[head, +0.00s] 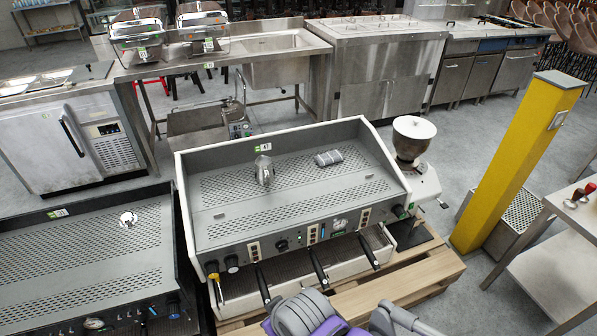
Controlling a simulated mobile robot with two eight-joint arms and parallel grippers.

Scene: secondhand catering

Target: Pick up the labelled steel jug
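A small shiny steel jug (264,171) stands upright on the perforated top of the white-sided espresso machine (225,226), left of its middle. A small green-and-white label (262,147) shows just behind it on the rear panel; I cannot tell whether the jug itself bears a label. Another small shiny steel vessel (128,219) stands on the dark machine (75,265) at the left. Nothing touches the first jug. Grey and purple parts of my own arms show at the bottom edge, but I see no gripper fingertips.
A folded grey striped cloth (328,157) lies right of the jug. The machine rests on a wooden pallet (425,272).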

